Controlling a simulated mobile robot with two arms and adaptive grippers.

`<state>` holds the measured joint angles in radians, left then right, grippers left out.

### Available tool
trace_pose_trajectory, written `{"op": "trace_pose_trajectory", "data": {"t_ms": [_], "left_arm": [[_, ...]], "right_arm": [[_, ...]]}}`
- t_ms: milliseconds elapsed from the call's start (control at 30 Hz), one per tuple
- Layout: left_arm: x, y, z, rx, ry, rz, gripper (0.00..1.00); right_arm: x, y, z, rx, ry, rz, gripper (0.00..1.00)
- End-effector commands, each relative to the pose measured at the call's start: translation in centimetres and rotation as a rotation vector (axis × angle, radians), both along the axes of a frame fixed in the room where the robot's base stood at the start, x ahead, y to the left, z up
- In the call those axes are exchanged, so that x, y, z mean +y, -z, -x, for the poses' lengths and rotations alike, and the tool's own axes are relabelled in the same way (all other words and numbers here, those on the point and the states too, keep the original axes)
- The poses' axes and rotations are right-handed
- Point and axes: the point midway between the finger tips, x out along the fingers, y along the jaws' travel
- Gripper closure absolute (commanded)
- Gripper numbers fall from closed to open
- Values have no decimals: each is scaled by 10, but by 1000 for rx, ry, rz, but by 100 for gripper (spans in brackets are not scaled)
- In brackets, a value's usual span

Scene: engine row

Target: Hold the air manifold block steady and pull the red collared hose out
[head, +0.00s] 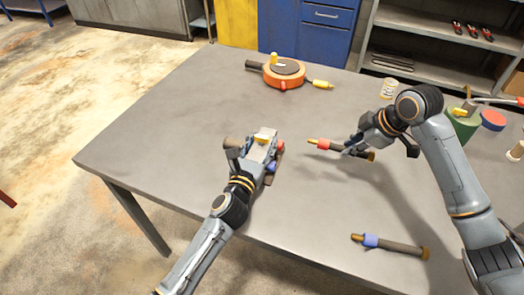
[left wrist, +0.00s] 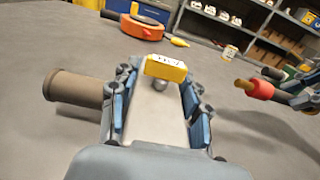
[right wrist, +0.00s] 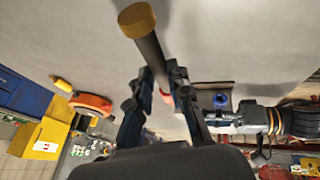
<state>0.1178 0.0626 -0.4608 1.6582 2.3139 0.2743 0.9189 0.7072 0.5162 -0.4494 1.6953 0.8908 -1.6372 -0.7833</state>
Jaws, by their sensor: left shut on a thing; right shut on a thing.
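The air manifold block (left wrist: 155,120) is a pale grey block with a yellow tag (left wrist: 166,68) on top. My left gripper (head: 262,148) is shut on it at the table, with blue-faced fingers along both sides in the left wrist view. A brown cylinder (left wrist: 75,88) sticks out to its left. The red collared hose (head: 323,144) has a brass tip, a dark body and a yellow end cap (right wrist: 137,18). My right gripper (head: 355,146) is shut on its dark body. The hose is clear of the block, its brass tip pointing towards it across a gap.
A blue-collared hose (head: 390,245) lies near the table's front edge. An orange reel (head: 284,72) with a yellow-tipped hose sits at the back. A pale cup (head: 389,88) and a green container (head: 462,124) stand at the right. The table's left part is bare.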

Motion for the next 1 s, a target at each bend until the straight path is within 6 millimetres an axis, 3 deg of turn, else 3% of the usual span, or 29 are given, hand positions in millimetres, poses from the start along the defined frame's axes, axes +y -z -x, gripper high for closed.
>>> {"op": "trace_pose_trajectory", "data": {"t_ms": [33,133,167,567,1000], "left_arm": [[0,0,0,0,0,0,49],[0,0,0,0,0,0,29],[0,0,0,0,0,0,27],[2,1,7,1,0,-1,27],[23,1,91,4,0,0,27]], "right_arm": [[0,0,0,-1,0,0,100],[0,0,0,-1,0,0,100],[0,0,0,-1,0,0,100],[0,0,0,-1,0,0,100],[0,0,0,-1,0,0,100]]}}
